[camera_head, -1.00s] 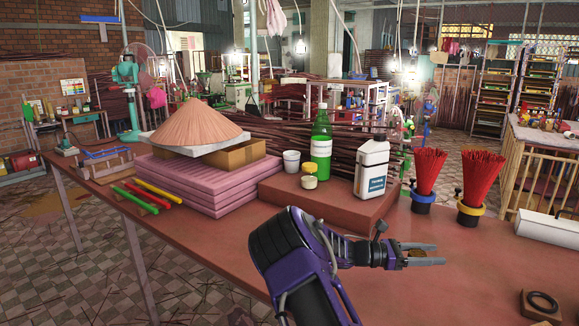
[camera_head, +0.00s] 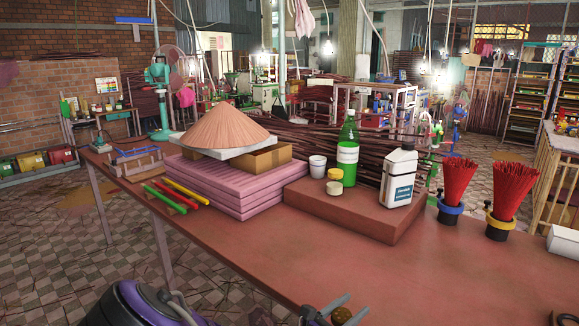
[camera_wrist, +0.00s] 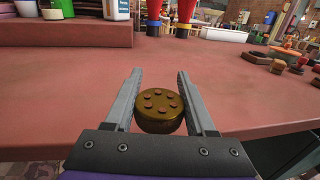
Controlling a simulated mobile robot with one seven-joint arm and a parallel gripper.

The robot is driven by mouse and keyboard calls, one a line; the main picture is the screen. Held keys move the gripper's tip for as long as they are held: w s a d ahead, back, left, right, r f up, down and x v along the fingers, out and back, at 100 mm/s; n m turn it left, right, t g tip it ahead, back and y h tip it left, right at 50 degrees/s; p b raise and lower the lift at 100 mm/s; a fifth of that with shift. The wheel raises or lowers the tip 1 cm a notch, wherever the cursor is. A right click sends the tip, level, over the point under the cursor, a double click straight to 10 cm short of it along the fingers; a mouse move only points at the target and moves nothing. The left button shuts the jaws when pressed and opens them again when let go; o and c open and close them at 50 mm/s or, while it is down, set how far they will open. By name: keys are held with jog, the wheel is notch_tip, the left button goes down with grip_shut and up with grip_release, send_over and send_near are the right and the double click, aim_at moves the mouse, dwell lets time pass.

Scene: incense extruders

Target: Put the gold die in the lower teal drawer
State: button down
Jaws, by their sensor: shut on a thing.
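The gold die (camera_wrist: 160,109) is a round, thick disc with several reddish dots on its top. It sits between the two grey fingers of my gripper (camera_wrist: 158,73), which is shut on it, above the reddish table. In the head view my gripper (camera_head: 353,307) shows only at the bottom edge, with a small part of the die (camera_head: 341,315) between the fingers. I cannot make out the lower teal drawer in either view.
The reddish table (camera_head: 330,265) is bare near my gripper. A brown block (camera_head: 355,213) carries a green bottle (camera_head: 348,145) and a white jug (camera_head: 398,178). Two cups of red sticks (camera_head: 450,212) stand right. Pink slabs (camera_head: 215,185) and a cone hat (camera_head: 226,128) stand left.

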jog(key=shift+d+r+n+t+y, duration=0.35)
jog(key=shift+n+t+y, duration=0.25)
jog(key=shift+t, duration=0.1)
jog(key=shift+w+n+t+y, duration=0.1)
jog(key=shift+n+t+y, duration=0.3)
jog(key=shift+n+y, duration=0.1)
jog(key=n+t+y, duration=0.1)
jog(key=y, duration=0.1)
jog(key=shift+a+f+n+t+y, duration=0.3)
jog(key=shift+f+n+t, duration=0.1)
jog(key=shift+f, duration=0.2)
jog(key=shift+y, duration=0.3)
jog(key=shift+s+d+f+n+t+y, duration=0.15)
jog(key=shift+s+f+n+t+y, duration=0.1)
jog(key=shift+s+n+y, duration=0.15)
jog(key=shift+s+d+f+n+t+y, duration=0.1)
jog(key=shift+s+n+t+y, duration=0.15)
jog(key=shift+n+y, duration=0.2)
jog(key=n+y, duration=0.1)
jog(key=s+f+n+t+y, duration=0.1)
jog(key=y, duration=0.1)
jog(key=shift+s, duration=0.15)
jog(key=shift+s+a+f+n+y, duration=0.2)
jog(key=shift+s+f+n+y, duration=0.25)
jog(key=shift+y, duration=0.5)
jog(key=shift+s+a+f+n+y, duration=0.15)
jog(key=shift+s+f+n+y, duration=0.1)
jog(key=shift+s+n+y, duration=0.55)
jog(key=shift+w, duration=0.25)
